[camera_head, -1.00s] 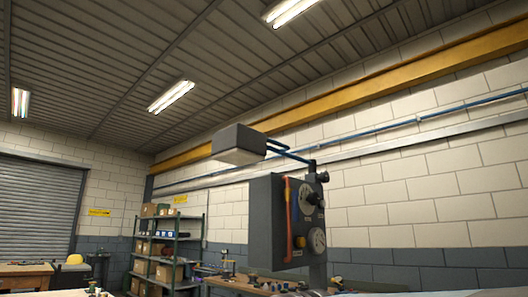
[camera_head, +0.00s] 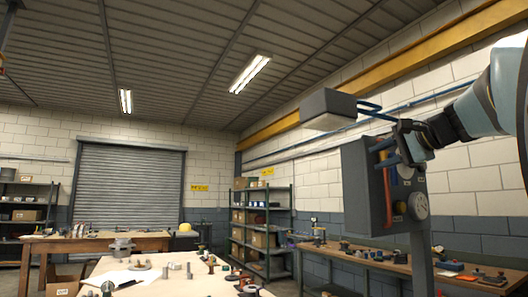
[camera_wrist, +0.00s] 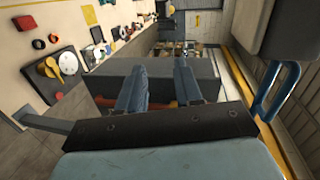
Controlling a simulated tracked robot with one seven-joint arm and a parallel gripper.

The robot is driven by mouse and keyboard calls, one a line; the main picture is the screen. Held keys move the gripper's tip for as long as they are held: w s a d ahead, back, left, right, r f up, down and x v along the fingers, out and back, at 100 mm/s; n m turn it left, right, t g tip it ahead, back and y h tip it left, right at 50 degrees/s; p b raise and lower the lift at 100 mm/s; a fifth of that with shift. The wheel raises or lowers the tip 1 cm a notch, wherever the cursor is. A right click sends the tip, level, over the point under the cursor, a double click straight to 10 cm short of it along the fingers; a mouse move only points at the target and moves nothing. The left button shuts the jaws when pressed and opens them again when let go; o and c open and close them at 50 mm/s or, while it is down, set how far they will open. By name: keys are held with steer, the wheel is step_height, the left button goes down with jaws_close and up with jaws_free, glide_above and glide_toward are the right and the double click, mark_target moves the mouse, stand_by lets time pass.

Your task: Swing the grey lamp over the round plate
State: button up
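The grey lamp (camera_head: 328,108) is a box-shaped head on blue bars (camera_head: 378,111), left of and above the dark control box (camera_head: 366,190). My gripper (camera_head: 408,150) is at the upper right of the control box, below and right of the lamp head. In the wrist view its two fingers (camera_wrist: 160,88) stand apart with nothing seen between them, in front of a grey box face (camera_wrist: 165,68). A dark grey body, probably the lamp (camera_wrist: 287,25), shows at the upper right with a blue bar (camera_wrist: 277,90). I cannot pick out the round plate with certainty.
A wooden bench (camera_head: 345,255) with loose items runs along the right wall. A shelf rack (camera_head: 262,225) stands behind. The air left of the lamp is clear.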

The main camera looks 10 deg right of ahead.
mark_target(372, 106)
steer(key=s+d+r+m+t, duration=0.1)
steer(key=d+r+t, duration=0.1)
steer(key=d+r, duration=0.35)
steer(key=s+d+r+m+t, duration=0.1)
steer(key=s+d+r+t, duration=0.15)
steer(key=r, duration=0.65)
steer(key=shift+y, duration=0.5)
steer(key=x, duration=0.9)
steer(key=d+x, duration=0.1)
steer(key=x, duration=0.4)
steer(key=shift+w+d+r, duration=0.1)
steer(key=shift+w+r, duration=0.05)
steer(key=shift+w, duration=0.1)
steer(key=shift+c, duration=0.4)
jaws_close()
